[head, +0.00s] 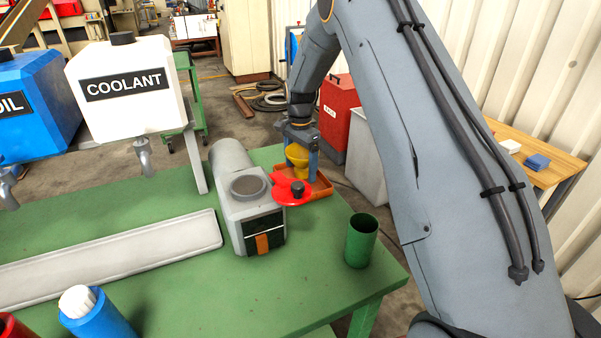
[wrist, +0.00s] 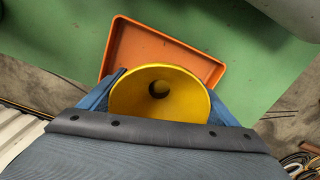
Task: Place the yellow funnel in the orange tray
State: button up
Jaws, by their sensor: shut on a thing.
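The yellow funnel (head: 297,153) is between the fingers of my gripper (head: 300,160), which is shut on it. In the wrist view the funnel (wrist: 158,92) shows its wide mouth and dark central hole, with a blue finger on each side. The orange tray (head: 321,187) lies on the green table near its far right edge. The wrist view shows the tray (wrist: 190,62) behind the funnel, and the funnel overlaps its near part. The funnel's lower end is hidden in both views, so I cannot tell if it touches the tray.
A grey machine (head: 243,200) with a red disc (head: 290,190) stands left of the tray; the disc partly covers the tray in the head view. A green cup (head: 361,240) stands nearer on the table (head: 300,285). Coolant (head: 122,90) and oil (head: 38,100) tanks are at left.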

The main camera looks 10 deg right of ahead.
aim_at(300, 174)
jog(key=shift+f+p, duration=0.4)
jog(key=shift+f, duration=1.15)
jog(key=shift+f, duration=0.2)
jog(key=o, duration=1)
jog(key=shift+r, duration=0.1)
notch_tip(300, 174, up, 12)
jog(key=b, duration=0.4)
jog(key=shift+r, duration=0.1)
